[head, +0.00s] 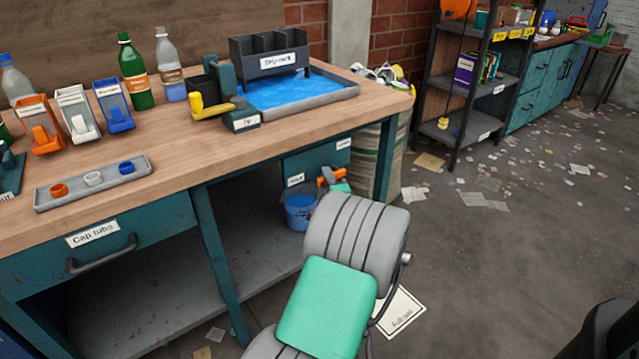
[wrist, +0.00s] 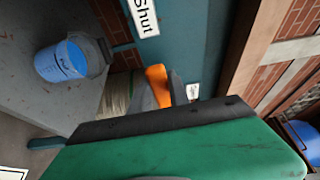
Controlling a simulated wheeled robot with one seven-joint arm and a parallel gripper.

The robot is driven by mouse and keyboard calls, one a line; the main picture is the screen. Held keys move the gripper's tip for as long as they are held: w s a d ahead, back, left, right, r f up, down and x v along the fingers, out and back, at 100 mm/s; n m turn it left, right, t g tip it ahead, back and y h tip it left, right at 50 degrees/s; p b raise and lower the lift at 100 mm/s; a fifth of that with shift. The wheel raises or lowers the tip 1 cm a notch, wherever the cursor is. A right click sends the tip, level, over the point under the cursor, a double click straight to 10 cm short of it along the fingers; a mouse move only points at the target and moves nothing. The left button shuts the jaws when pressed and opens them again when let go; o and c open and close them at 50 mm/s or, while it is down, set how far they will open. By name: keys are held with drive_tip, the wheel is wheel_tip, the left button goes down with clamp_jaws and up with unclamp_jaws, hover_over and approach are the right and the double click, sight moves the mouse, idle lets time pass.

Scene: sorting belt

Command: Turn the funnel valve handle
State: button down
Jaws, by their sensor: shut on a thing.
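The orange valve handle (head: 331,175) is under the bench, in front of a teal panel (head: 318,160). It also shows in the wrist view (wrist: 157,84), between my grey fingers. My gripper (wrist: 160,92) is shut on the handle. In the head view only a small part of the gripper shows, beyond my forearm. A "Shut" label (wrist: 143,17) is on the panel, to the left of the handle in the head view (head: 295,180). A second label (head: 343,144) is at upper right, too small to read surely. The valve body is mostly hidden.
A blue bucket (head: 299,214) stands under the bench, left of the handle. The bench leg (head: 386,160) and a sack (head: 397,140) are close on the right. A tray of blue liquid (head: 330,97) is above on the benchtop (head: 190,148). The floor at right is open, with scattered paper.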

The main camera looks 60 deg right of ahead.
drive_tip(key=shift+f, duration=0.1)
drive_tip(key=c, duration=1.2)
unclamp_jaws()
drive_tip(key=shift+c, duration=0.2)
drive_tip(key=p+v, duration=0.1)
drive_tip(key=v, duration=0.6)
drive_tip(key=shift+s+a, duration=0.25)
drive_tip(key=shift+a, duration=0.05)
